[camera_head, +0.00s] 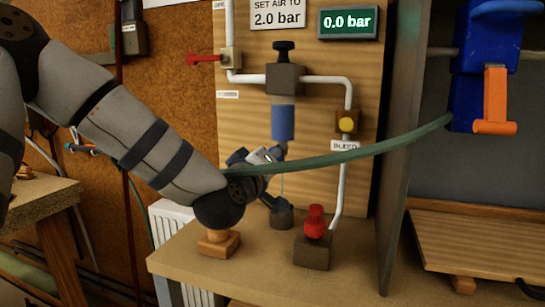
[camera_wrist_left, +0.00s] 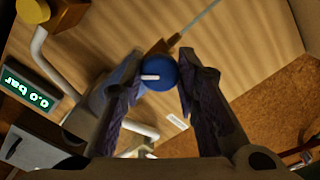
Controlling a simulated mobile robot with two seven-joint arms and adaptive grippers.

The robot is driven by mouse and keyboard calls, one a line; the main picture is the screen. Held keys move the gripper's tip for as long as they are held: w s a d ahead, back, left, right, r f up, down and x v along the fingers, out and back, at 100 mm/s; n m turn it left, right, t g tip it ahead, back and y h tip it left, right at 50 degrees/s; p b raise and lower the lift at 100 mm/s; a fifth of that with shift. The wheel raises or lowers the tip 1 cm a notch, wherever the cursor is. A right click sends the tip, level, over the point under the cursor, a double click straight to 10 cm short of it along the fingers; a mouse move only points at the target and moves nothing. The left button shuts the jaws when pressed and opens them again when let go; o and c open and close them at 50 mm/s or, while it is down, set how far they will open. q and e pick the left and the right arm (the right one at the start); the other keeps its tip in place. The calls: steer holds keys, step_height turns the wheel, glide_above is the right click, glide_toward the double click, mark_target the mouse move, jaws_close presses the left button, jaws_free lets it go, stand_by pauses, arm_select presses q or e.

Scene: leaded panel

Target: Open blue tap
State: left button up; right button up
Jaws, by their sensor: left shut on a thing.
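The blue tap (camera_wrist_left: 158,73) shows in the left wrist view as a round knob with a short white mark. My left gripper (camera_wrist_left: 160,85) has its two dark fingers on either side of the knob and is shut on it. In the head view the left gripper (camera_head: 270,160) is just below the blue bowl (camera_head: 283,122) of the regulator, partly behind a green hose. The tap itself cannot be made out clearly there. The display (camera_head: 348,22) reads 0.0 bar. My right gripper is not in view.
A green hose (camera_head: 370,151) crosses in front of the panel. A red tap (camera_head: 203,59), a yellow bleed knob (camera_head: 347,124) and white pipes are nearby. A red knob on a block (camera_head: 312,253) and a small dark cup (camera_head: 282,217) stand on the bench (camera_head: 350,275).

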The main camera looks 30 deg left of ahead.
arm_select(q)
steer(key=n, duration=0.5)
steer(key=shift+n, duration=0.4)
stand_by(0.4)
steer(key=o, duration=1.2)
steer(key=shift+w, duration=0.15)
steer(key=shift+c, duration=0.2)
steer(key=v, duration=0.7)
steer(key=shift+s, duration=0.3)
steer(key=shift+f, duration=0.1)
